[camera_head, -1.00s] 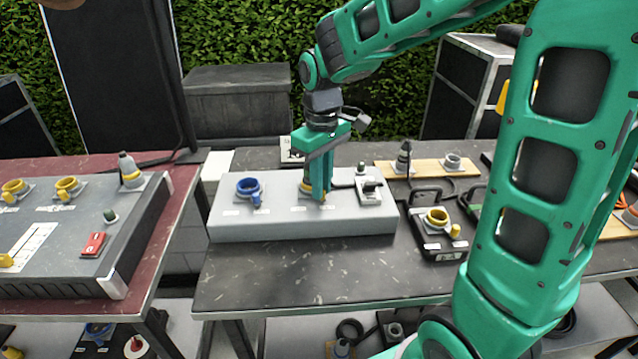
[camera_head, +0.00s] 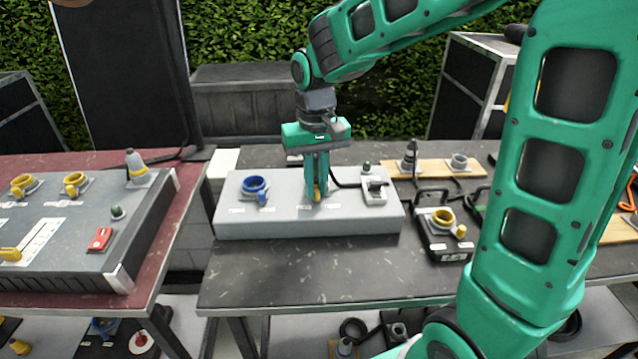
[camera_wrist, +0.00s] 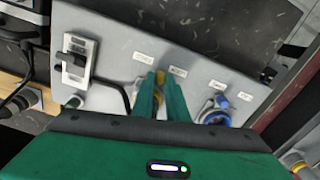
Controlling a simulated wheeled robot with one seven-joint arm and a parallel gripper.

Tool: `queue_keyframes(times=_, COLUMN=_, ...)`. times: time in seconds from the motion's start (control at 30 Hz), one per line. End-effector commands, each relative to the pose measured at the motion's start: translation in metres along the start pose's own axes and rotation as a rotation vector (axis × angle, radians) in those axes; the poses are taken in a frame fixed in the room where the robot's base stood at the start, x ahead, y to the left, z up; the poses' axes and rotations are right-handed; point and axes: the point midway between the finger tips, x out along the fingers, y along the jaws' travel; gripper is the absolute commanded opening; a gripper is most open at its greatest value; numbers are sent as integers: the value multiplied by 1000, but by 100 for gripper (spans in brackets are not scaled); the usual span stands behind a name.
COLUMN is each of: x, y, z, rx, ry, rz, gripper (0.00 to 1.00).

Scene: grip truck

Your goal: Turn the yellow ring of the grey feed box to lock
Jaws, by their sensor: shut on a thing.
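The grey feed box (camera_head: 340,221) stands on the dark bench. My gripper (camera_head: 317,192) points down over the middle of its top, its two green fingers shut on the yellow ring. The yellow ring (camera_head: 318,196) is mostly hidden by the fingers; its yellow tab shows between the fingertips. In the wrist view the fingers (camera_wrist: 160,100) close around the yellow tab (camera_wrist: 160,75), between two small white labels whose text I cannot read. A blue ring (camera_head: 254,186) sits to the left on the same box.
A switch (camera_head: 375,191) and a black cable are on the box's right side. A small black box with a yellow ring (camera_head: 437,217) stands to the right. A larger grey console (camera_head: 75,240) is on the red table at left. The bench front is clear.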

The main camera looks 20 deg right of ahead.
Motion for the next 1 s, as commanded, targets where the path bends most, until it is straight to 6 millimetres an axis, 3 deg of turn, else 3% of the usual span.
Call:
queue_keyframes(times=0.5, x=-1, y=-15, z=-8, rx=313, ry=2, rz=-2, gripper=0)
queue_keyframes(times=1.0, x=-1, y=-18, z=-10, rx=363, ry=3, rz=-3, gripper=0)
